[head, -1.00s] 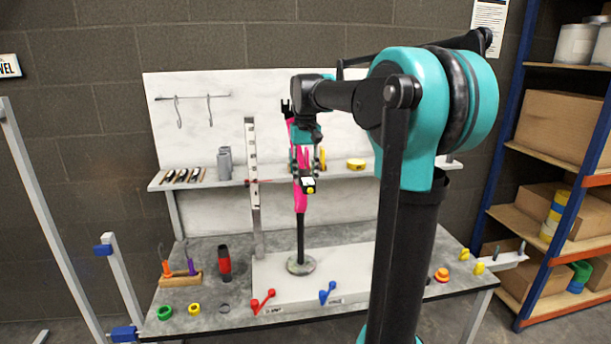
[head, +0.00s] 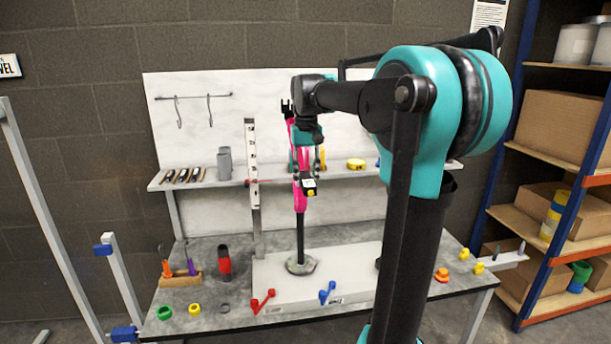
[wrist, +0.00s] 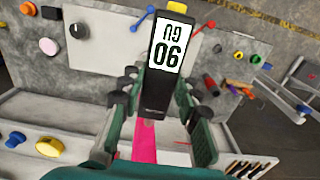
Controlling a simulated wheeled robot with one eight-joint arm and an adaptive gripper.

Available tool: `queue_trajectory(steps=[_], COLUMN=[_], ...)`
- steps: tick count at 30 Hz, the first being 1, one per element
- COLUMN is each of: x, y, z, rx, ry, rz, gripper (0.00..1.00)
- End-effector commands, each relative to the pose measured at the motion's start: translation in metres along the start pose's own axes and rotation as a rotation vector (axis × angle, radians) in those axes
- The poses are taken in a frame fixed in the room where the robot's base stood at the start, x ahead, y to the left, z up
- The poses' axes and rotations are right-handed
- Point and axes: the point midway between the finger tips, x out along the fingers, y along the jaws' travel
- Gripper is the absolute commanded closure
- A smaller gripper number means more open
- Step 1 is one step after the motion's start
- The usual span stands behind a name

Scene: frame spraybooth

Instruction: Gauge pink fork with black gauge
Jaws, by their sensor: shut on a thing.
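The black gauge (wrist: 158,95) with a lit white display and a yellow end is gripped between the two fingers of my gripper (wrist: 160,110). In the head view the gauge (head: 309,187) is small, in front of the pink fork. The pink fork (head: 301,202) stands upright on a dark post with a round base on the bench. In the wrist view part of the pink fork (wrist: 142,143) shows behind the gauge, between the fingers. My gripper (head: 305,160) covers part of the fork. Whether gauge and fork touch cannot be told.
A tall ruler-like upright (head: 252,170) stands left of the fork. A shelf (head: 225,181) with small items runs behind. Red (head: 262,301) and blue (head: 327,292) levers sit at the front of the pale plate. A storage rack (head: 560,165) stands at the right.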

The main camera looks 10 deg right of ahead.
Motion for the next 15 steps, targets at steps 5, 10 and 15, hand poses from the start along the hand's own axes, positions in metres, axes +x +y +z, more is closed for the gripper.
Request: queue_trajectory(steps=[5,10,15], x=[0.000,0.000,0.000], y=[0.000,0.000,0.000], z=[0.014,0.026,0.038], rx=[0.000,0.000,0.000], ry=[0.000,0.000,0.000], rz=[0.000,0.000,0.000], gripper=[1.00,1.00,1.00])
